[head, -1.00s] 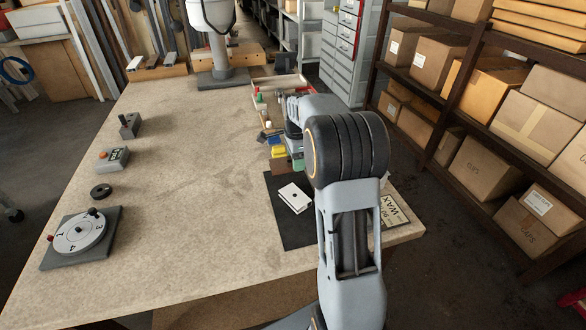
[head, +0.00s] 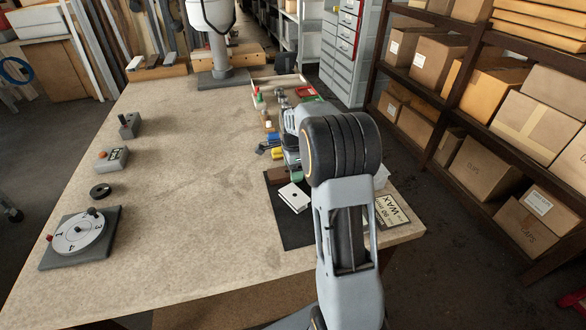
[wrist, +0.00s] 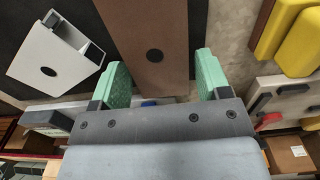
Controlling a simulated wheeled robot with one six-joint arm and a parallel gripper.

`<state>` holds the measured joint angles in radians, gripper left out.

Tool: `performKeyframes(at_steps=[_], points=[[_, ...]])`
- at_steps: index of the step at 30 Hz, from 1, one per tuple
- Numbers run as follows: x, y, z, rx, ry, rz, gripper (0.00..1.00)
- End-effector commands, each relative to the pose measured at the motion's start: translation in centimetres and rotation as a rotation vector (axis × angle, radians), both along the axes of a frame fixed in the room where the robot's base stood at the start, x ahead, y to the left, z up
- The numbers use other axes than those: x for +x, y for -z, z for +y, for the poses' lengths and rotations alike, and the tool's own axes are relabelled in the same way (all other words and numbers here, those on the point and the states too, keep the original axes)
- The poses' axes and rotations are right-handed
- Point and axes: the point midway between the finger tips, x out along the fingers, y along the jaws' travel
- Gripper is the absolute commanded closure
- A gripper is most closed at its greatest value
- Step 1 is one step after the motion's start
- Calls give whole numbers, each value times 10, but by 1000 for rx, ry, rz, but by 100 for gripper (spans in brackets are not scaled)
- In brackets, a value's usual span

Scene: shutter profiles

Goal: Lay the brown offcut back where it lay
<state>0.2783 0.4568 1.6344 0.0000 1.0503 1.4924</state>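The brown offcut (wrist: 150,25) is a flat brown piece with a dark round spot; in the wrist view its near end lies between my gripper's two green fingertips (wrist: 160,80). A thin gap shows between its right side and the right finger; on the left, finger and offcut look very close. My gripper looks open around it. In the head view the offcut (head: 277,175) shows at the far left of the dark mat (head: 290,230), beside my gripper (head: 292,168), which my arm partly hides. Whether it rests fully on the mat is unclear.
A white hollow profile (head: 294,197) lies on the mat, close to the left finger in the wrist view. Yellow pieces (wrist: 285,35) lie to the right there. A WAX sign (head: 392,211) lies near the bench's right edge. The bench's (head: 190,180) middle is clear.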

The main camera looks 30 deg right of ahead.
Motion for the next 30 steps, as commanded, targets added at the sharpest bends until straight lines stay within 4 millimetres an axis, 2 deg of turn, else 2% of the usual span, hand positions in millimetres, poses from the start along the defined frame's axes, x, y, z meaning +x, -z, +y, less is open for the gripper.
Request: performKeyframes(at_steps=[1, 3, 10, 14, 24, 30], points=[[0, 0, 0, 0, 0, 0, 25], [0, 0, 0, 0, 0, 0, 19], [0, -1, 0, 0, 0, 0, 19], [0, -9, 0, -1, 0, -3, 19], [1, -72, 0, -1, 0, -4, 19], [1, -103, 0, -1, 0, -3, 19]])
